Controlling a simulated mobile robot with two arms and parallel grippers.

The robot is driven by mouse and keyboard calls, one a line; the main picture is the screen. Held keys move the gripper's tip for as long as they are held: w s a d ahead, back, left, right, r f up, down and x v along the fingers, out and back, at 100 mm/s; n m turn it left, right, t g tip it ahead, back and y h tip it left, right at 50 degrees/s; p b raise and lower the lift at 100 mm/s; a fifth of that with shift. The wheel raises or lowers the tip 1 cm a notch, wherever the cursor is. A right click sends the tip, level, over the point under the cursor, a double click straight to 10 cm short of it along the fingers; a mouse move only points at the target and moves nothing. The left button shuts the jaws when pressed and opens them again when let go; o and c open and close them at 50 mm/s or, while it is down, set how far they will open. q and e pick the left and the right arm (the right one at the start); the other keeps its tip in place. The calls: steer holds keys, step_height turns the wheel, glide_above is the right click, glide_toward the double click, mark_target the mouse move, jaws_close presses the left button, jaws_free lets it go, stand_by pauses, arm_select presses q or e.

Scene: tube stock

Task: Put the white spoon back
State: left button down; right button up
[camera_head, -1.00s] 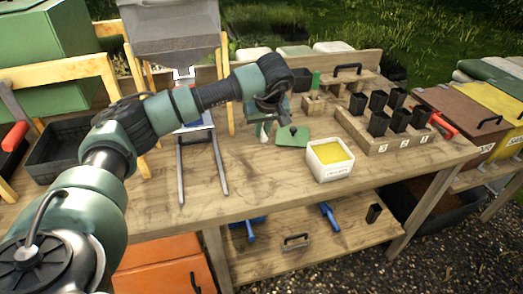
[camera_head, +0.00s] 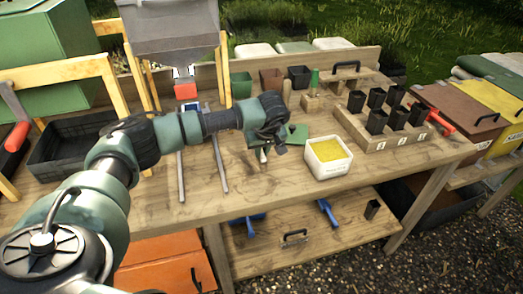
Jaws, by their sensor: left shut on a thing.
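My left gripper (camera_head: 266,146) is low over the workbench, left of the white tub and in front of the green mat. It is shut on a small pale thing (camera_head: 263,156) that shows just below it. This looks like the white spoon, but most of it is hidden by the gripper, so its shape is unclear. The white tub (camera_head: 328,169) of yellow material stands to the right, apart from the gripper. My right gripper is not in view.
The green mat (camera_head: 297,134) lies behind the gripper. A wooden rack (camera_head: 385,142) of several black pots stands to the right. Green (camera_head: 241,85), brown and black pots stand at the back. Metal rails (camera_head: 219,160) lie to the left. The bench front is clear.

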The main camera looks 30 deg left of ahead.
arm_select(q)
steer(key=c, duration=1.5)
jaws_free()
steer(key=shift+f, duration=0.1)
steer(key=shift+o, duration=0.2)
steer(key=shift+r, duration=0.3)
steer(key=shift+d+r, duration=0.1)
steer(key=shift+r, duration=0.15)
steer(key=b+v, duration=0.2)
steer(key=v, duration=0.9)
steer(key=shift+d+r, duration=0.1)
